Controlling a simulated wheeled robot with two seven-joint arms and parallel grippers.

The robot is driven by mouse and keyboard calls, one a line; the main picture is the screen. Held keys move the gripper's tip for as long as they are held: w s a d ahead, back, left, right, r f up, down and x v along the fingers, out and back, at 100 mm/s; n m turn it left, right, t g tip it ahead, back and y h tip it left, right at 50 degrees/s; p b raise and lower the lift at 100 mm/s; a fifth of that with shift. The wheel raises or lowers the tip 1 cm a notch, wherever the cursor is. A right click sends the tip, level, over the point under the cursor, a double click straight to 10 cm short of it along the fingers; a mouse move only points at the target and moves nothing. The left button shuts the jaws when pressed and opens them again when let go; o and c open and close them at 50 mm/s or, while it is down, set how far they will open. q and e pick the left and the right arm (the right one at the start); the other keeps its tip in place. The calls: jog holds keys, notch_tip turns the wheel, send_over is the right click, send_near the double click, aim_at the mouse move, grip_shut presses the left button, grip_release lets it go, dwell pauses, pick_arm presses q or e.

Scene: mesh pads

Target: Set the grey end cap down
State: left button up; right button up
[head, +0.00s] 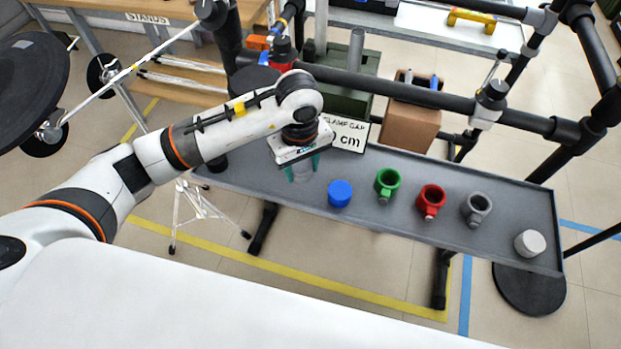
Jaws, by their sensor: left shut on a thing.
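My left gripper (302,172) reaches over the left part of the grey tray table (240,180). Its teal fingers are shut on the grey end cap (303,172), which shows only partly between them. I cannot tell whether the cap touches the tray surface. A blue cap (340,193) stands just right of the gripper. A pale grey-white cap (530,243) stands at the tray's right end. My right gripper is not in view.
Green (387,184), red (431,201) and grey (477,208) ring-shaped clamps stand in a row along the tray. A clamp-gap sign (348,134) and a cardboard box (409,125) are behind. Black pipes run above the back edge. The tray's front strip is clear.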

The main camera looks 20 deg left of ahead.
aim_at(302, 189)
pick_arm(q)
notch_tip(302, 189, down, 6)
jog(key=shift+r, duration=0.1)
dwell(0.4)
jog(key=shift+f, duration=0.25)
jog(key=o, duration=1)
jog(key=shift+r, duration=0.1)
